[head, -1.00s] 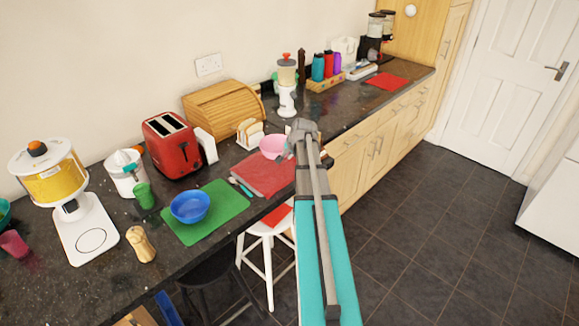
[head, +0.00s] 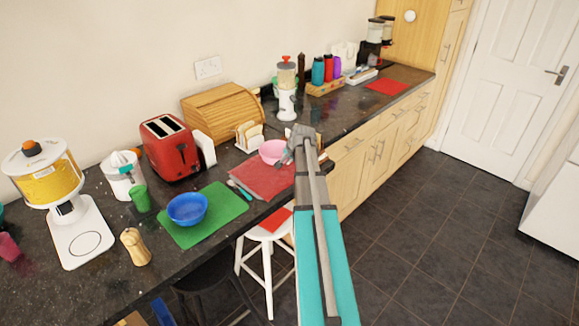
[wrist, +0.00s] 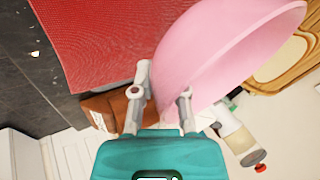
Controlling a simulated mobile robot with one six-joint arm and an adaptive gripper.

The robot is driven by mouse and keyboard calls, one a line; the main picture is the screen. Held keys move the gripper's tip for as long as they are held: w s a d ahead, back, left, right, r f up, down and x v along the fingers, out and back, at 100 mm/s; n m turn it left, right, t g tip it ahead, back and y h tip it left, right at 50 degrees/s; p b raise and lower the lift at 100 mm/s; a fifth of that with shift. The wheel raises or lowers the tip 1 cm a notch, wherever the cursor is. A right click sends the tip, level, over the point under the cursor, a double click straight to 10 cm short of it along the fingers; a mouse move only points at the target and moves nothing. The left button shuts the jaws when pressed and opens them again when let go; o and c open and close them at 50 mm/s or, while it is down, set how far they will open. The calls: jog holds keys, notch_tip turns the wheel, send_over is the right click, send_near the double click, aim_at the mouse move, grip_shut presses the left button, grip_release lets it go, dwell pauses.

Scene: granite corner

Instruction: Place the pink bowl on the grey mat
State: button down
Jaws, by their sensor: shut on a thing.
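The pink bowl (head: 271,151) is at the back edge of the red mat (head: 262,181) on the dark counter. My gripper (head: 289,155) is at the bowl's right side, shut on its wall. In the wrist view the pink bowl (wrist: 225,50) fills the upper middle and right, with its rim side between the two fingertips of my gripper (wrist: 160,93). I cannot tell whether the bowl rests on the red mat or hangs just above it. I see no grey mat in either view.
A blue bowl (head: 187,208) sits on a green mat (head: 203,230). Cutlery (head: 240,189) lies left of the red mat.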

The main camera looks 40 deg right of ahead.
aim_at(285, 168)
jog(key=shift+f+b, duration=0.95)
jog(key=shift+f, duration=0.3)
jog(key=shift+f, duration=0.15)
jog(key=shift+s+a+f+b, duration=0.1)
jog(key=shift+s+f+b, duration=0.1)
jog(key=shift+b, duration=0.2)
jog(key=c, duration=0.9)
grip_release()
jog(key=shift+w, duration=0.1)
jog(key=shift+c, duration=0.2)
jog(key=shift+r, duration=0.15)
jog(key=shift+w+r+p, duration=0.1)
jog(key=shift+r+p, duration=0.25)
jog(key=shift+p, duration=0.2)
jog(key=d+p+v, duration=0.1)
jog(key=p+v, duration=0.9)
jog(key=v, duration=0.1)
jog(key=shift+s+a+r, duration=0.25)
jog(key=shift+a+r, duration=0.1)
jog(key=shift+a, duration=0.15)
